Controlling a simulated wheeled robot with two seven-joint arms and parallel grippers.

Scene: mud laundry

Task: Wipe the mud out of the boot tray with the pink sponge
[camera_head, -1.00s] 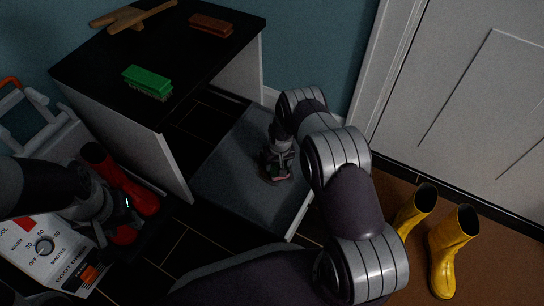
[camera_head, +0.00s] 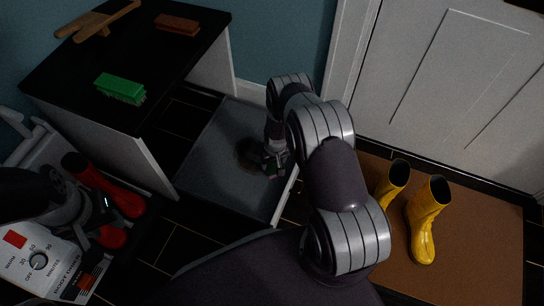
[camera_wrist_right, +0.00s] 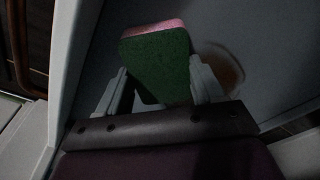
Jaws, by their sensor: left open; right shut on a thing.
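The grey boot tray (camera_head: 215,125) lies on the dark floor beside the black-topped cabinet. A brown mud patch (camera_head: 249,153) is on its surface; a brown smear (camera_wrist_right: 226,66) also shows in the right wrist view. My right gripper (camera_head: 276,166) is over the tray, just right of the patch. It is shut on the pink sponge (camera_wrist_right: 158,60), whose green face and pink edge show between the fingers. I cannot tell if the sponge touches the tray. My left gripper (camera_head: 106,208) is open at the lower left, near the red boots (camera_head: 105,185).
A white boot dryer panel (camera_head: 45,258) with a dial is at lower left. The cabinet top (camera_head: 150,65) holds a green brush (camera_head: 121,89), a brown brush (camera_head: 177,23) and a wooden boot jack (camera_head: 97,22). Yellow boots (camera_head: 425,220) stand on a brown mat (camera_head: 470,245) at right.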

